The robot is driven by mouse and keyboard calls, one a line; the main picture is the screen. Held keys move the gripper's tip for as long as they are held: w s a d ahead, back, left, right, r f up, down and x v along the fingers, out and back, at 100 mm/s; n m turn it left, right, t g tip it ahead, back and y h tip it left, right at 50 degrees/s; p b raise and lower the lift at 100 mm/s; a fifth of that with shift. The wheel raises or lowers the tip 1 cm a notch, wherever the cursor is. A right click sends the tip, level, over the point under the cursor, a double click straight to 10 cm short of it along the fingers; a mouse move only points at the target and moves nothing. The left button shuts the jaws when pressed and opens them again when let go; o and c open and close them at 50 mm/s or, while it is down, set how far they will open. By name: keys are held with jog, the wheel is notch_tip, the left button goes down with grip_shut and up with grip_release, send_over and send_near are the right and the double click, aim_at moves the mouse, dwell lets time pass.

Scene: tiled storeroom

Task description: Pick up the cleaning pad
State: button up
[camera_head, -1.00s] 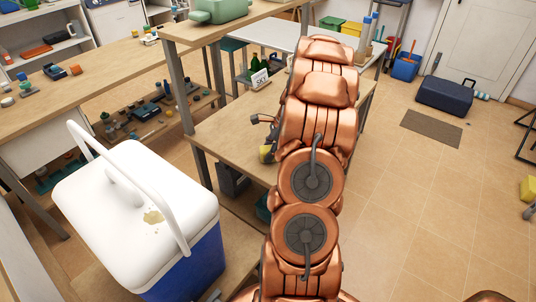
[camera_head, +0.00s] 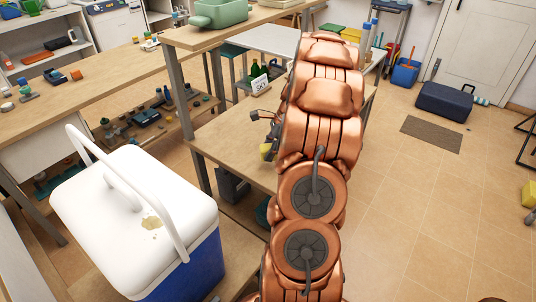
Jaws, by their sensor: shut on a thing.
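My copper arm stretches forward over the wooden workbench (camera_head: 225,140) and hides much of its top. My gripper (camera_head: 270,139) shows only in part, as dark pieces at the arm's left side. A small yellow-and-grey thing, which looks like the cleaning pad (camera_head: 266,150), is at the gripper, above the near part of the bench. The gripper is shut on it. The fingertips and the rest of the pad are mostly hidden by the arm.
A white-lidded blue cooler (camera_head: 135,215) stands at the near left. A green case (camera_head: 219,13) sits on the shelf above. The floor at right is mostly clear, with a mat (camera_head: 432,133) and a dark suitcase (camera_head: 445,102).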

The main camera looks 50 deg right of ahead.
jog(key=s+a+r+b, duration=0.1)
jog(key=s+a+b, duration=0.1)
jog(key=s+a, duration=0.8)
notch_tip(320, 180, up, 8)
jog(key=s+p, duration=0.1)
jog(key=p, duration=0.6)
jog(key=shift+s, duration=0.35)
jog(key=shift+s, duration=0.1)
